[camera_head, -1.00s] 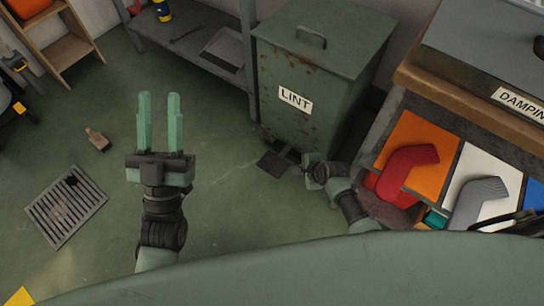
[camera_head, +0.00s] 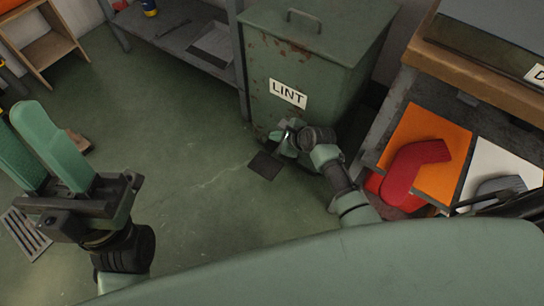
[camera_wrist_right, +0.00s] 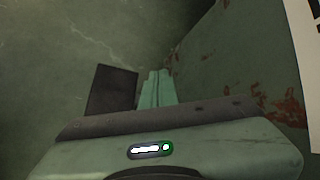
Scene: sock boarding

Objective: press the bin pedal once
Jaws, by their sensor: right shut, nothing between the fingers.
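The green bin (camera_head: 310,75) with a "LINT" label and rust spots stands at the back middle. Its pedal (camera_head: 264,165) is a dark flat plate low at the bin's front; it also shows in the right wrist view (camera_wrist_right: 112,90). My right gripper (camera_head: 278,136) is at the bin's front, just beyond the pedal's upper right edge. In the right wrist view its fingers (camera_wrist_right: 157,88) are together, with nothing between them, just right of the pedal. I cannot tell whether they touch it. My left gripper (camera_head: 42,145) is open and empty at the far left.
A grey metal shelf (camera_head: 195,45) stands left of the bin. A bench with an orange panel (camera_head: 428,150) and a red sock (camera_head: 405,170) stands close at right. A floor drain (camera_head: 25,235) lies at left.

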